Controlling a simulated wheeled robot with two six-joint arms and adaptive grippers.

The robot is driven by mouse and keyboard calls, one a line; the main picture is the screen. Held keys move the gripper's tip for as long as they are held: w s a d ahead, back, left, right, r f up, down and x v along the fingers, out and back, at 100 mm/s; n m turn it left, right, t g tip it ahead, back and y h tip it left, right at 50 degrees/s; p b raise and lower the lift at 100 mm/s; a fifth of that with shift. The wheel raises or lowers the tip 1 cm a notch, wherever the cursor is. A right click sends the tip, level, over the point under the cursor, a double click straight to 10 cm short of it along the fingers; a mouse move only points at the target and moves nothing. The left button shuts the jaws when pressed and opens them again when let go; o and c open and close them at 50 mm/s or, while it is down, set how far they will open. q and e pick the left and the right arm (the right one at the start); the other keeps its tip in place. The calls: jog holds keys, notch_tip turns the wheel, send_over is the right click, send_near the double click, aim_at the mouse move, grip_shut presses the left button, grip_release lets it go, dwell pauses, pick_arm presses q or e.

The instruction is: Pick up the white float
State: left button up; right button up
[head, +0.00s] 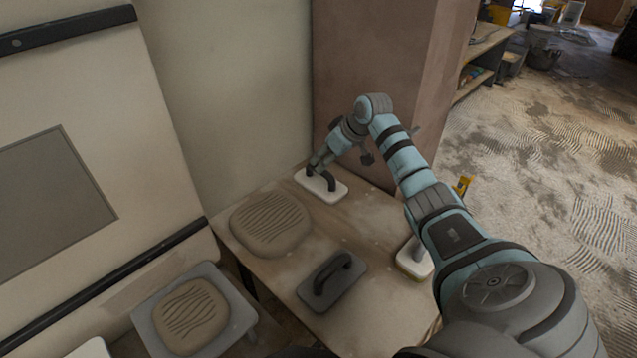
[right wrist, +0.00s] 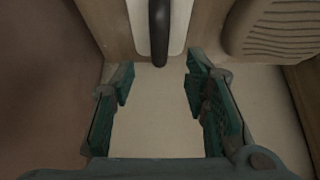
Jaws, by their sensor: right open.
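The white float (head: 316,188) lies at the far corner of the wooden table, with its dark handle (head: 331,181) on top. My right gripper (head: 319,162) is just over it, close to the handle's far left end; I cannot tell whether they touch in the head view. In the right wrist view, the white float (right wrist: 181,28) and its dark handle are at the top centre. The right gripper (right wrist: 158,80) is open there with nothing between its fingers, and the handle's end lies just beyond the fingertips, roughly in line with the gap. My left gripper is not in view.
A plaster mound (head: 270,224) and a grey float (head: 332,284) with a dark handle share the table (head: 377,232). A pale block-shaped tool (head: 414,262) is partly behind my right arm. Walls rise close behind the table. Another plaster mound (head: 190,316) sits on a grey board at lower left.

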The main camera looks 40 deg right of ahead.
aim_at(324, 186)
jog(key=x, duration=0.2)
jog(key=b+x, duration=0.1)
jog(key=x, duration=0.1)
jog(key=s+b+x, duration=0.1)
jog(key=x, duration=0.1)
jog(key=shift+w+f, duration=0.15)
jog(key=shift+f, duration=0.45)
jog(key=shift+w+d, duration=0.1)
jog(key=shift+r, duration=0.1)
grip_shut()
